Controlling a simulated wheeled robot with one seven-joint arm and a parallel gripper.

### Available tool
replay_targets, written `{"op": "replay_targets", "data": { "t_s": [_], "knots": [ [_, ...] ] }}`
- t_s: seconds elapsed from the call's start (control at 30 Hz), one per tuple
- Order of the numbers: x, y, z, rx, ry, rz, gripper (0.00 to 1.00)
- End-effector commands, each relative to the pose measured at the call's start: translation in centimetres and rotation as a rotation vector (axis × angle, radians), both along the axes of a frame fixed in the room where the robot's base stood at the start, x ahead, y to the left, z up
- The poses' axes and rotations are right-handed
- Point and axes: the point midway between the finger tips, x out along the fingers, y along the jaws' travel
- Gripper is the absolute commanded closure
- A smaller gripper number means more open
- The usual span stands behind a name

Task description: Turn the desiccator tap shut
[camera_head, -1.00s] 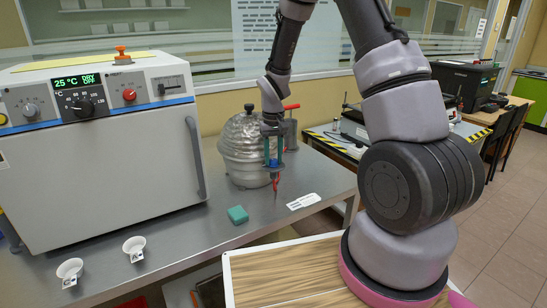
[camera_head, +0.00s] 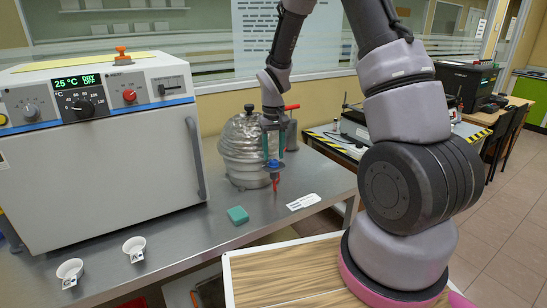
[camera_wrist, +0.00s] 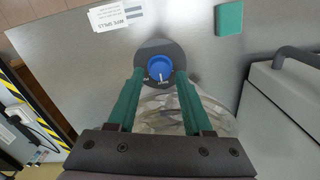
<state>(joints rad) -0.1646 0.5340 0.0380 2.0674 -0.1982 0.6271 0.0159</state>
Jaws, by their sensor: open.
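The desiccator (camera_head: 243,150) is a clear, shiny vessel with a black lid knob, standing on the steel bench right of the oven. Its tap is a blue round knob (camera_wrist: 160,67) on a dark disc with small lettering. A white mark on the knob points toward the lower edge of the wrist view. The lettering is too small to read surely. My gripper (camera_wrist: 160,74) is open, its green fingers on either side of the knob with gaps between. In the head view my gripper (camera_head: 273,158) hangs in front of the vessel, just above the tap.
The white oven (camera_head: 110,150) with its grey handle stands close on the left. A green block (camera_head: 238,215) and a white label (camera_head: 303,202) lie on the bench in front. Two small white cups (camera_head: 134,246) stand at the front left. A red-handled item (camera_head: 291,125) stands behind my gripper.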

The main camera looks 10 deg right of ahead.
Motion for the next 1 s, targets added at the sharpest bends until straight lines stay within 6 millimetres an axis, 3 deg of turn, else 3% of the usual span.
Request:
{"op": "replay_targets", "data": {
  "t_s": [0.2,0.4,0.57,0.87,1.0],
  "knots": [
    [0.1,0.0,4.7,0.000,-0.005,-0.001,0.49],
    [0.0,0.0,7.8,0.000,-0.002,-0.001,0.49],
    [0.0,0.0,8.8,0.000,0.000,0.000,0.49],
    [0.0,0.0,8.9,0.000,0.000,0.000,0.49],
    [-0.5,-0.4,10.4,0.008,-0.023,-0.017,0.49]
  ]
}}
